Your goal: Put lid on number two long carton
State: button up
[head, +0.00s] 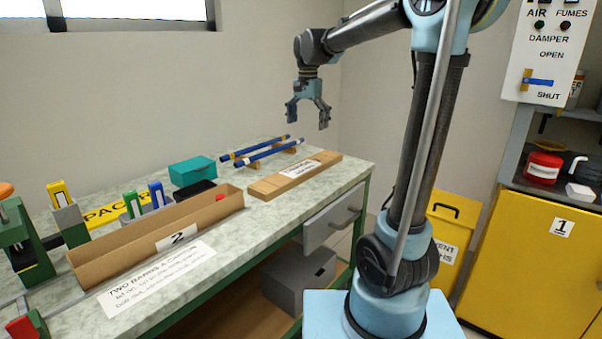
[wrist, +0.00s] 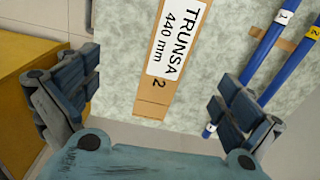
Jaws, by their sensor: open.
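The long carton (head: 110,252), marked 2, is an open brown box on the bench at left; its deep inside is partly hidden by its front wall. A flat brown cardboard lid (head: 268,187) with a white label lies on the bench to the right of the carton, apart from it. My gripper (head: 308,119) is open and empty, raised above the far right part of the bench. In the wrist view the lid lies below and between my fingers (wrist: 158,88).
Two blue rods (head: 268,153) lie on wooden supports behind the lid, tagged 1 and 2 in the wrist view. A teal box (head: 192,171) and a black tray stand behind the carton. Green fixtures (head: 24,245) crowd the left. A printed sheet (head: 155,278) lies in front of the carton.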

jog(key=w+a, duration=0.2)
send_over(300, 168)
jog(key=shift+m, duration=0.3)
notch_tip(300, 168, down, 12)
jog(key=shift+d+r, duration=0.1)
jog(key=shift+r, duration=0.1)
jog(key=shift+s+f, duration=0.2)
jog(key=shift+f, duration=2.55)
jog(key=c, duration=1.1)
